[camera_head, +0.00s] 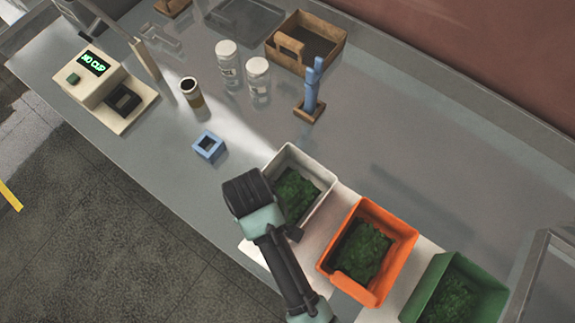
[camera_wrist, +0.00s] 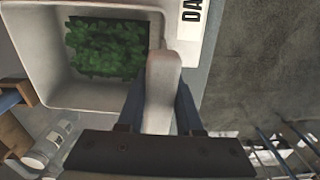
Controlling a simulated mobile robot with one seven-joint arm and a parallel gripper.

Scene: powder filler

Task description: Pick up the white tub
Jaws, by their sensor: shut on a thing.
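The white tub (camera_head: 314,172) holds green leafy matter and stands at the left end of a row of three tubs in the head view. In the wrist view the white tub (camera_wrist: 85,96) fills the upper left. My gripper (camera_wrist: 160,95) is shut on the tub's pale protruding handle, with one dark finger on each side. In the head view my gripper (camera_head: 256,200) is at the tub's left side, and my wrist hides that side and the fingertips. I cannot tell whether the tub is clear of the surface.
An orange tub (camera_head: 398,236) and a green tub (camera_head: 436,270) stand to the right. A blue square holder (camera_head: 209,146), an amber-coloured jar (camera_head: 191,91), two clear jars (camera_head: 258,80) and a cream machine reading "NO CUP" (camera_head: 95,85) are farther back.

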